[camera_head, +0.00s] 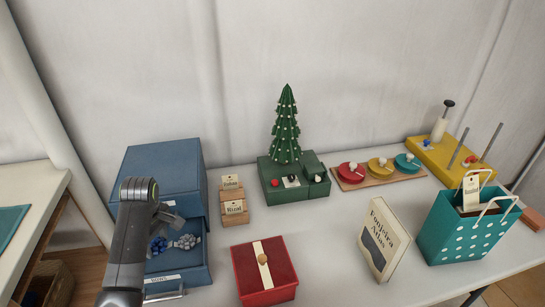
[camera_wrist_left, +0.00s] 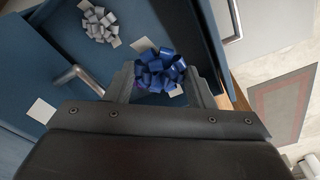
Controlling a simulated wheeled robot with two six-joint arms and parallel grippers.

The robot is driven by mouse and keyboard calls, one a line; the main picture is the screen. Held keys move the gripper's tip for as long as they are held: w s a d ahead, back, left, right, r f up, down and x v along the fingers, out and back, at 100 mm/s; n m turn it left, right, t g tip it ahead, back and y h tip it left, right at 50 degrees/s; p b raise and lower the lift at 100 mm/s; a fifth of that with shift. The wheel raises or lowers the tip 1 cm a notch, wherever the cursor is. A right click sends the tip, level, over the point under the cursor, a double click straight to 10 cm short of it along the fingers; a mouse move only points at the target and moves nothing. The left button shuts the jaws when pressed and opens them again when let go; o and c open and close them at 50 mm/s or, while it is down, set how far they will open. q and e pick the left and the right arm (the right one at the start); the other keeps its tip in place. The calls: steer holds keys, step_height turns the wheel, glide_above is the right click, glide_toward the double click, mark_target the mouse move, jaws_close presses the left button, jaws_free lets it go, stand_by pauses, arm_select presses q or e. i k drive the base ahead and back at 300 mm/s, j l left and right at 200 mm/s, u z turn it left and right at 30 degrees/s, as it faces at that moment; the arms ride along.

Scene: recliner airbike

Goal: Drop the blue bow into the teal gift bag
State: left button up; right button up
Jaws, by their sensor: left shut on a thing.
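The blue bow (camera_wrist_left: 160,72) sits between the fingers of my left gripper (camera_wrist_left: 163,84), which is shut on it in the left wrist view. In the head view the blue bow (camera_head: 158,245) shows at the open drawer of the blue cabinet, next to the left gripper (camera_head: 170,222). I cannot tell whether the bow is clear of the drawer floor. The teal gift bag (camera_head: 464,238) with white dots and white handles stands at the right end of the table, its top open, with a tagged item inside. My right gripper is not in view.
A silver bow (camera_head: 185,241) lies in the blue drawer (camera_head: 178,278). Between cabinet and bag stand a red box (camera_head: 264,278), a book (camera_head: 384,240), a green tree (camera_head: 286,130) on a green box, and a board with coloured discs (camera_head: 380,172).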

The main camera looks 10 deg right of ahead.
mark_target(452, 258)
steer(key=u, duration=0.45)
steer(key=l+u, duration=0.1)
steer(key=u, duration=0.35)
steer(key=k+u, duration=0.1)
steer(key=u, duration=0.35)
steer(key=l+u, duration=0.1)
steer(key=u, duration=0.35)
steer(key=k+u, duration=0.1)
steer(key=u, duration=0.35)
steer(key=k+j+u, duration=0.1)
steer(key=k+u, duration=0.35)
steer(key=k, duration=0.95)
steer(key=k+z, duration=0.15)
steer(key=k, duration=0.6)
steer(key=k+l+z, duration=0.1)
steer(key=k, duration=0.6)
steer(key=k+z, duration=0.2)
steer(key=z, duration=0.2)
steer(key=k+z, duration=0.15)
steer(key=z, duration=0.25)
steer(key=k+l+z, duration=0.15)
steer(key=z, duration=0.3)
